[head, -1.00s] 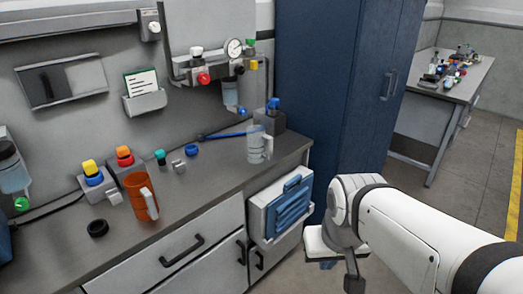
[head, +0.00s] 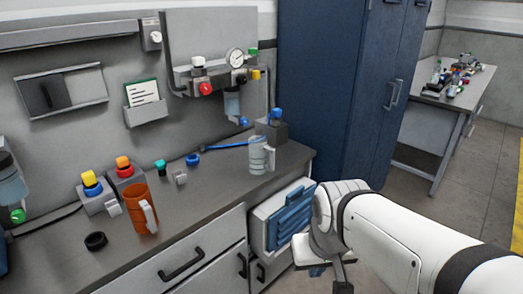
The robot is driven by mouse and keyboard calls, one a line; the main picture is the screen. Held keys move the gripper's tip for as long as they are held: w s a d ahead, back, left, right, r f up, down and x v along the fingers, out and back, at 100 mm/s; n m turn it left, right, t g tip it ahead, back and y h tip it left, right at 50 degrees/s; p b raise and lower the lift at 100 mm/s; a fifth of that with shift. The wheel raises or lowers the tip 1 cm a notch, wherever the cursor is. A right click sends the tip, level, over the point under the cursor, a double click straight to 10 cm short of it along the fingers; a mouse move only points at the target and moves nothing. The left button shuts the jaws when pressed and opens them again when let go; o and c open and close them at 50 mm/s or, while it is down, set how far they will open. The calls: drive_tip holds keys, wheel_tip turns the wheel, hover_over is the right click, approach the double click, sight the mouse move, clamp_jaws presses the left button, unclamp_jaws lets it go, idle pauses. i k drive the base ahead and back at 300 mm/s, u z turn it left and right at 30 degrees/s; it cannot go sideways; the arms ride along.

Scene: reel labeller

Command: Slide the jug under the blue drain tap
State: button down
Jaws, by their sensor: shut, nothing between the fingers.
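A clear jug with a handle (head: 258,157) stands upright at the right end of the grey workbench. The blue drain tap (head: 243,122) is under the clear bowl (head: 232,104) of the wall-mounted regulator unit, behind and a little left of the jug. The jug stands in front of the tap, apart from it. An orange jug (head: 137,209) with a pale handle stands further left on the bench. My gripper (head: 343,284) is shut and empty, low in front of the bench's right end, well away from both jugs. Its fingertips are small and partly cut off by the frame edge.
A blue rod (head: 225,145) lies left of the clear jug. A grey block with a blue top (head: 273,131) stands behind it. A blue ring (head: 193,160), small blocks and a black ring (head: 96,241) lie leftward. A blue cabinet (head: 322,90) borders the bench's right.

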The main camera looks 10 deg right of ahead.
sight(258, 148)
drive_tip(key=i, duration=0.85)
drive_tip(key=u, duration=0.05)
